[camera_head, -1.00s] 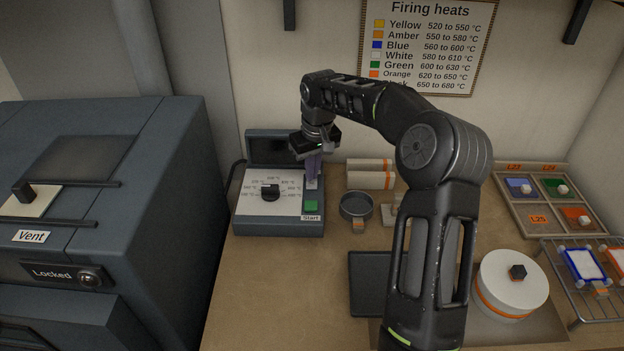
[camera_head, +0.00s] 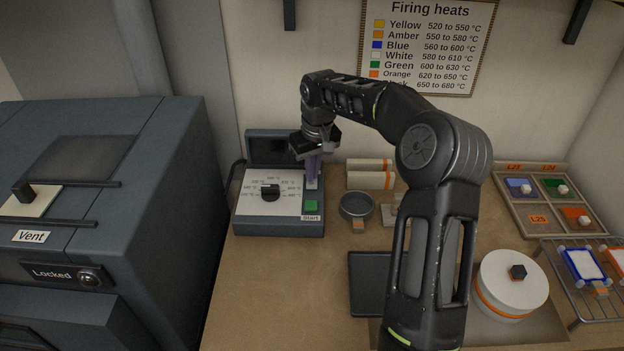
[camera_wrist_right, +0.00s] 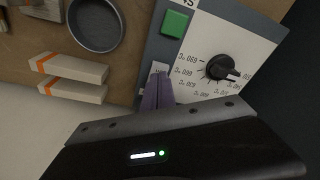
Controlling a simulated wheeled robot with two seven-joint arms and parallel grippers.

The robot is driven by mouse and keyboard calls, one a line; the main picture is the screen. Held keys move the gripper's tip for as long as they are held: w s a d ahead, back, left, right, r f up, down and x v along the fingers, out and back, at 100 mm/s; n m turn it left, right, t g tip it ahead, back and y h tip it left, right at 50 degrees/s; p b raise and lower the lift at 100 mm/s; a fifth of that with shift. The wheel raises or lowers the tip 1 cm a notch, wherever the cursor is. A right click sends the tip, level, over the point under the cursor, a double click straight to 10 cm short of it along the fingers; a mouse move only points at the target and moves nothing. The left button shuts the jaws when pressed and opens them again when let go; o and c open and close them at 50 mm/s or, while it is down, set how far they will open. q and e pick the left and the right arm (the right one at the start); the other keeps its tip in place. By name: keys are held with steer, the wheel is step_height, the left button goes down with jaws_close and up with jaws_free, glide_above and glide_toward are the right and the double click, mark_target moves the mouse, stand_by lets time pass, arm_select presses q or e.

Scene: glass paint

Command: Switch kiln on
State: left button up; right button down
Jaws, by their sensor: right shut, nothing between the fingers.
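The kiln controller (camera_head: 262,228) stands on the bench beside the kiln (camera_head: 160,170). Its pale panel carries a black dial (camera_head: 270,192) ringed by temperature marks and a green button (camera_head: 311,205) labelled Start. A light switch (camera_wrist_right: 161,68) sits beyond the green button, partly hidden by my fingers. My right gripper (camera_head: 313,172) points down over this switch with its purple fingers together and empty. In the right wrist view the fingertips (camera_wrist_right: 158,78) are at the switch; I cannot tell whether they touch it. The controller's dark screen (camera_head: 268,148) is at its back. My left gripper is out of view.
A round dark dish (camera_head: 357,206) and stacked pale bars (camera_head: 371,166) stand just right of the controller. A dark flat pad (camera_head: 368,284), a white lidded pot (camera_head: 512,283), a wire rack (camera_head: 597,306) and a tile tray (camera_head: 507,218) lie further right. The bench front near the controller is clear.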

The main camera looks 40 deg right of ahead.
mark_target(312, 184)
steer(key=shift+f+b, duration=0.6)
steer(key=shift+f, duration=0.25)
stand_by(0.5)
steer(key=shift+r, duration=0.1)
steer(key=shift+r+p, duration=2.65)
steer(key=shift+r, duration=0.85)
steer(key=shift+f, duration=0.1)
